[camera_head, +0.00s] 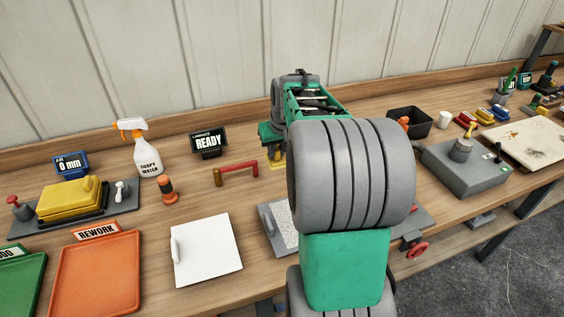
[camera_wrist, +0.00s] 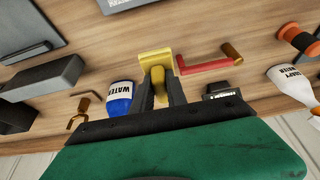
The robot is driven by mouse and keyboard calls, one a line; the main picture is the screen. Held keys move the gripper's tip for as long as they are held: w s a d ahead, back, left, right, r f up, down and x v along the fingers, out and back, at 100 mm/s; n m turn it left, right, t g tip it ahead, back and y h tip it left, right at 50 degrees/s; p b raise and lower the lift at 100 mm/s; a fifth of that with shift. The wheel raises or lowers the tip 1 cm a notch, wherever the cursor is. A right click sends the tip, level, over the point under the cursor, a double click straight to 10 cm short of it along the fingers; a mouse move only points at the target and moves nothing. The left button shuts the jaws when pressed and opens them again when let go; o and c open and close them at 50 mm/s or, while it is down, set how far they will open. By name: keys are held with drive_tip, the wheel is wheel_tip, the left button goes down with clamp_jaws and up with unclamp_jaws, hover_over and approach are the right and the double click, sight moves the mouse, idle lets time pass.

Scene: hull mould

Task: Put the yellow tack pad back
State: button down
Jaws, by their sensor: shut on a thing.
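My gripper (camera_wrist: 158,92) is shut on the yellow tack pad (camera_wrist: 153,57). The wrist view shows the pad's upright grip between the two dark fingers and its flat yellow part beyond them. In the head view a small part of the pad (camera_head: 278,161) shows below my green wrist; my arm hides the rest and the fingertips. I cannot tell whether the pad touches the bench or hangs just above it. Several small blocks, one of them yellow (camera_head: 485,116), sit at the bench's right.
A red bar handle (camera_head: 236,172) lies close left of my gripper, with the READY sign (camera_head: 208,142) behind. A blue WATER bottle (camera_wrist: 119,97) is on its other side. A white board (camera_head: 207,248) lies in front.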

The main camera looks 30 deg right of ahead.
drive_tip(key=w+d+f, duration=0.1)
drive_tip(key=d+f, duration=0.1)
drive_tip(key=w+d+f+p, duration=0.1)
drive_tip(key=w+d+f, duration=0.1)
drive_tip(key=w+d+f+p, duration=0.1)
drive_tip(key=w+d+f, duration=0.1)
drive_tip(key=shift+w+f, duration=0.2)
drive_tip(key=shift+f, duration=0.2)
wheel_tip(320, 180, down, 4)
drive_tip(key=shift+w+d+r+p, duration=0.15)
drive_tip(key=shift+r+p, duration=0.1)
drive_tip(key=shift+p, duration=0.55)
drive_tip(key=shift+f+b, duration=0.3)
drive_tip(key=shift+f, duration=0.05)
drive_tip(key=c, duration=1.3)
unclamp_jaws()
drive_tip(key=shift+r, duration=0.1)
